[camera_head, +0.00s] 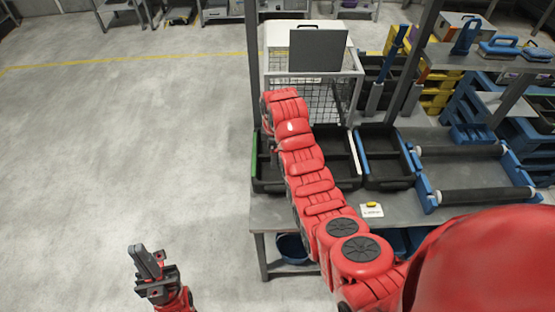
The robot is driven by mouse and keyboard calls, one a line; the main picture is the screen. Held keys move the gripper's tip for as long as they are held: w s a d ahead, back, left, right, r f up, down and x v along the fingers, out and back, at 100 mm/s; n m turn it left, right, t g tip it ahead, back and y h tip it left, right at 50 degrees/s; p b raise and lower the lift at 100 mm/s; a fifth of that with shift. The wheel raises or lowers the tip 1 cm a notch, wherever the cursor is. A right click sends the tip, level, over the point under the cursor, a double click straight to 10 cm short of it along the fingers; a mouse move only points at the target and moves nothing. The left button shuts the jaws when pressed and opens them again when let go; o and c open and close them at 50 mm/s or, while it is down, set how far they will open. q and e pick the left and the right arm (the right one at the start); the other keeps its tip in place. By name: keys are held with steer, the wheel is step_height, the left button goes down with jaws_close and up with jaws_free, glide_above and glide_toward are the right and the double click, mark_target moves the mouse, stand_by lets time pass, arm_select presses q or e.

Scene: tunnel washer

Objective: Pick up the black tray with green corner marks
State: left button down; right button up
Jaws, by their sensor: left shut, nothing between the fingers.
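A black tray (268,180) with a green mark along its left edge stands at the left end of the grey workbench. My right arm reaches across the bench and covers part of the black trays, so their full outlines are hidden. The hand end of that arm points away near the wire cage, and its gripper does not show. My left gripper (147,262) is shut and empty, low over the floor at the lower left, well apart from the bench and tray.
A black tray with a blue edge (386,171) stands farther right, beside a blue-ended roller frame (468,195). A wire cage (342,92) with a grey panel (318,50) stands behind. A yellow item (371,204) lies near the front edge. The floor at left is clear.

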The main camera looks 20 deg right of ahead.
steer(key=s+r+g, duration=0.1)
steer(key=b, duration=0.8)
glide_toward(279, 184)
steer(key=shift+w+a+f+n, duration=0.3)
steer(key=shift+w+a+f, duration=0.05)
steer(key=shift+a+f, duration=0.05)
steer(key=shift+f+g+p, duration=0.15)
steer(key=shift+g+p, duration=0.15)
steer(key=shift+p, duration=0.8)
step_height(279, 184, down, 3)
steer(key=shift+s+f+p, duration=0.1)
steer(key=shift+f+p, duration=0.15)
steer(key=shift+p, duration=0.35)
steer(key=shift+s+d+f+p, duration=0.1)
steer(key=shift+d+f+p, duration=0.05)
steer(key=shift+f+p, duration=0.5)
steer(key=shift+s+d+f+p, duration=0.15)
steer(key=shift+f+p, duration=0.3)
steer(key=shift+f, duration=0.4)
steer(key=shift+w+f+b, duration=0.1)
steer(key=shift+f+b, duration=0.3)
steer(key=shift+f, duration=1)
jaws_close()
